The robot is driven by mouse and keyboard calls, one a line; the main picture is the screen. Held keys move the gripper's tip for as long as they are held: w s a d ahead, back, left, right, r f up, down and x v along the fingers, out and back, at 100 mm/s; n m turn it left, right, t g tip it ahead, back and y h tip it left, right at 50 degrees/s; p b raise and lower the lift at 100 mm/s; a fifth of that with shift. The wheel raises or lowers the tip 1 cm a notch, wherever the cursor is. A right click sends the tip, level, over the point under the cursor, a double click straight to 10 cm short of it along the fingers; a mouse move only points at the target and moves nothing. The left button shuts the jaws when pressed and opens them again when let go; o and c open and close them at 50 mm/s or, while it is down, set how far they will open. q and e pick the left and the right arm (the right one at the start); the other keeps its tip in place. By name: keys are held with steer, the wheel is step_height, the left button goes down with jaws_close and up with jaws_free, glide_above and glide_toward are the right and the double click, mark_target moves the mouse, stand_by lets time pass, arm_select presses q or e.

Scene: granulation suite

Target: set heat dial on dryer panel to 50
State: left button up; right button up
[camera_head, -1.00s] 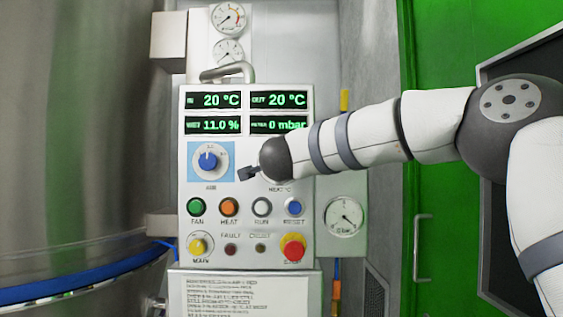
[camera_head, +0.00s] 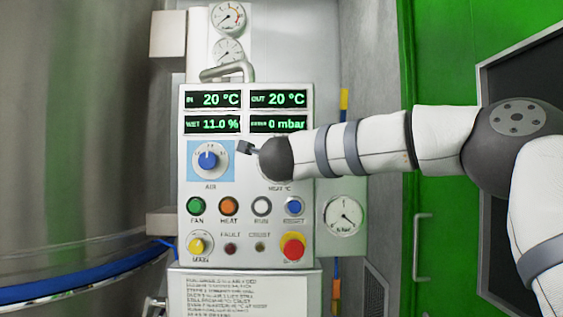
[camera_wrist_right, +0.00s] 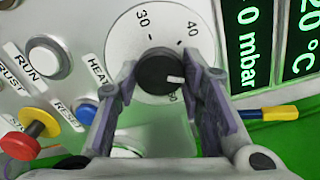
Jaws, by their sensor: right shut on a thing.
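The heat dial (camera_wrist_right: 158,32) is a white disc in the right wrist view, with 30 and 40 legible and another number partly hidden at its lower side. Its black knob (camera_wrist_right: 154,73) sits between the two fingers of my right gripper (camera_wrist_right: 162,72), which is shut on it. The knob's white pointer faces right in that view, past the 40. In the head view my right gripper (camera_head: 268,158) covers nearly all of the heat dial on the dryer panel (camera_head: 245,235). My left gripper is not in view.
The blue air dial (camera_head: 207,160) is just left of my gripper. Below are the green fan (camera_head: 196,206), orange heat (camera_head: 229,206) and other buttons, and a red stop button (camera_head: 292,246). Displays (camera_head: 278,99) read 20 °C and 0 mbar. A steel vessel (camera_head: 80,130) stands at left.

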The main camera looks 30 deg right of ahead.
stand_by(0.5)
steer(key=o, duration=1.1)
steer(key=shift+w, duration=0.1)
steer(key=shift+o, duration=0.2)
steer(key=v, duration=1.2)
